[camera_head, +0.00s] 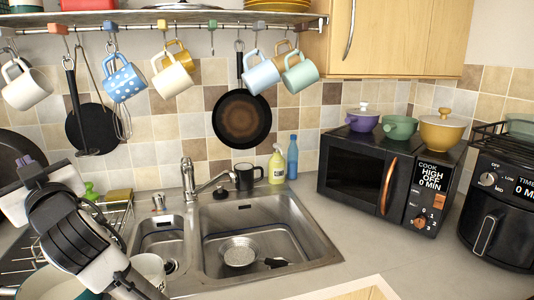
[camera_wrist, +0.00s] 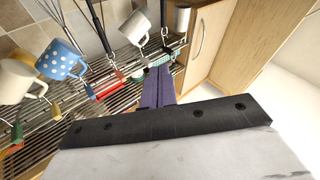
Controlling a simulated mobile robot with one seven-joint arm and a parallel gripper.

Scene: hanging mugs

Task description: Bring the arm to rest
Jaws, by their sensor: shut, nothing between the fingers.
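My gripper (camera_head: 27,161) is at the left in the head view, above the drying rack and below the hanging mugs. Its purple fingers (camera_wrist: 158,88) are together and empty in the wrist view. My arm rises from the bottom left of the head view. Several mugs hang from the hooks of the rail: a cream mug (camera_head: 26,88) at the far left, a blue dotted mug (camera_head: 124,83), another cream mug (camera_head: 172,78), a light blue mug (camera_head: 262,77) and a pale green mug (camera_head: 300,73). The blue dotted mug also shows in the wrist view (camera_wrist: 60,60).
A steel sink (camera_head: 262,230) with a tap (camera_head: 188,178) lies right of my arm. A dark mug (camera_head: 244,178) stands behind it. A drying rack (camera_head: 115,215) is close to my gripper. Pans hang on the wall. A microwave (camera_head: 375,175) and an air fryer (camera_head: 500,205) stand at right.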

